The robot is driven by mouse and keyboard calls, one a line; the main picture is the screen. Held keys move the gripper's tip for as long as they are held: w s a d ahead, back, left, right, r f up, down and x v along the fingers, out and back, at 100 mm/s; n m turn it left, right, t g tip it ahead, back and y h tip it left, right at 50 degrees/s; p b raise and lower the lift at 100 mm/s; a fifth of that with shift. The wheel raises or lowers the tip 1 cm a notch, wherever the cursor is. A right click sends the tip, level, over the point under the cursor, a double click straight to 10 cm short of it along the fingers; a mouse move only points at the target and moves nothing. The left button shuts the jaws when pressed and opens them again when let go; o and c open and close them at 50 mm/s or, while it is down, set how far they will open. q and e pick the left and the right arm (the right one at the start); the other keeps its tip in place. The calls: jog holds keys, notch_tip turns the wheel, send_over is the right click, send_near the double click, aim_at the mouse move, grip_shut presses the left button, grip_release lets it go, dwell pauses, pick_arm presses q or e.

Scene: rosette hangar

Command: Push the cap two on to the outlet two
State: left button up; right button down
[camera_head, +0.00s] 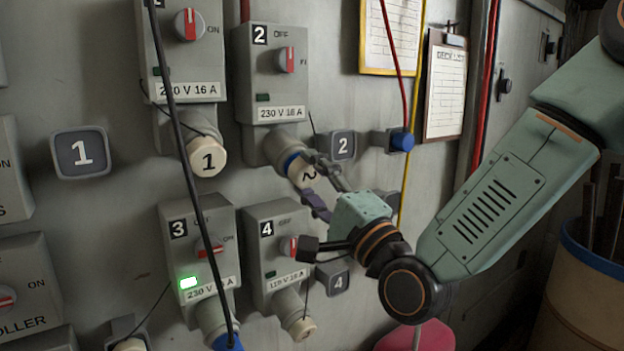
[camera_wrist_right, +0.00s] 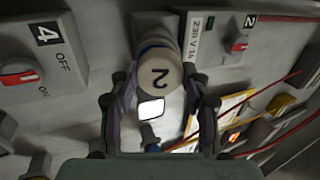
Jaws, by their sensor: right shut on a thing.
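Cap two (camera_head: 304,173) is a cream cap marked 2. It sits at the mouth of the grey outlet two (camera_head: 270,146), below the breaker box marked 2. A blue ring (camera_head: 289,161) shows between cap and outlet; I cannot tell how deep the cap sits. My right gripper (camera_head: 320,181) is shut on the cap, with its fingers on either side. The right wrist view shows the cap (camera_wrist_right: 161,78) between the fingers, its 2 upside down and the blue ring behind it. My left gripper is not in view.
Outlet one with its cream cap (camera_head: 207,157) is to the left. Box 3 (camera_head: 199,262) with a lit green lamp and box 4 (camera_head: 277,250) are below. A black cable (camera_head: 183,170) hangs in front at left. A blue plug (camera_head: 402,141) on a red cable is right of plate 2 (camera_head: 342,146).

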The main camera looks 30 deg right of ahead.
jog(key=shift+s, duration=0.1)
jog(key=shift+w+d+f, duration=0.1)
jog(key=shift+w+f, duration=0.05)
jog(key=shift+w, duration=0.6)
jog(key=shift+s+r, duration=0.2)
jog(key=shift+r, duration=0.1)
jog(key=shift+w, duration=0.3)
jog(key=c, duration=0.8)
grip_release()
jog(key=shift+w+f, duration=0.1)
jog(key=shift+w, duration=0.1)
jog(key=shift+c, duration=0.2)
jog(key=shift+o, duration=1.4)
jog(key=shift+s, duration=0.3)
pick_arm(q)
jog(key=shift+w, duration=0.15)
